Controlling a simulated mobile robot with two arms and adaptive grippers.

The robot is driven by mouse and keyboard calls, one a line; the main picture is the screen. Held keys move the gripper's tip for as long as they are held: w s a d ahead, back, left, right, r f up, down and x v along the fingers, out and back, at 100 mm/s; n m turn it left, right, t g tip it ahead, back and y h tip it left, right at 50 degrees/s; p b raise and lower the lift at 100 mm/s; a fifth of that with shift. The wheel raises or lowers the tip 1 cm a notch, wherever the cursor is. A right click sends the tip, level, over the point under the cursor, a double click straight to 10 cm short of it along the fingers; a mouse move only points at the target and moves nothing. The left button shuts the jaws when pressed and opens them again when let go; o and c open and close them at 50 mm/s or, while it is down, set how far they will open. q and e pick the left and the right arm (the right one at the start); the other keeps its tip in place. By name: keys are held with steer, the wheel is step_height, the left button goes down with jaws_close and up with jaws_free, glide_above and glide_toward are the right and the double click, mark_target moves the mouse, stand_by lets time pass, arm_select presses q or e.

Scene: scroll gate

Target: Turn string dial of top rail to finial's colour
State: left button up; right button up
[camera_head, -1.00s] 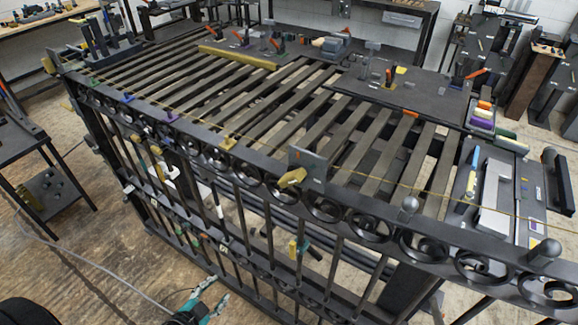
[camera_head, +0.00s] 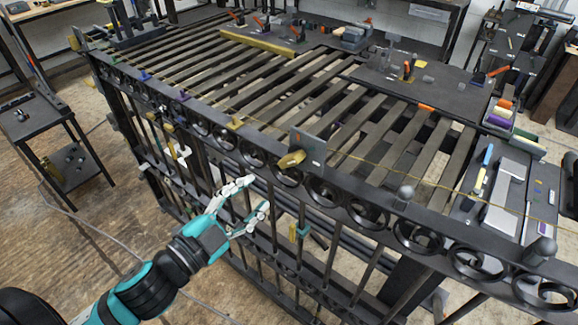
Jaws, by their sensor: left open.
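The gate's dark top rail (camera_head: 345,192) runs diagonally from the upper left to the lower right, with a thin yellowish string (camera_head: 400,179) along it. A brass dial knob (camera_head: 291,160) sits at a grey upright plate (camera_head: 312,148) on this rail. Small blue (camera_head: 145,76), purple (camera_head: 184,95) and yellow (camera_head: 234,123) markers sit along the rail. My right gripper is not in view.
Gate bars and scroll rings fill the front. A slatted bench top (camera_head: 270,83) lies behind the rail, with a tool board (camera_head: 430,85) and a tray of parts (camera_head: 503,190). A side table (camera_head: 38,118) stands at left. The wooden floor at lower left is mostly clear.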

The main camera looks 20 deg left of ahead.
mark_target(287, 164)
arm_select(q)
steer(key=x, duration=1)
steer(key=shift+w+d, duration=0.1)
steer(key=shift+w, duration=0.3)
steer(key=shift+w+d+f+p, duration=0.1)
steer(key=shift+w+d+p, duration=0.1)
steer(key=shift+w+p, duration=0.25)
jaws_close()
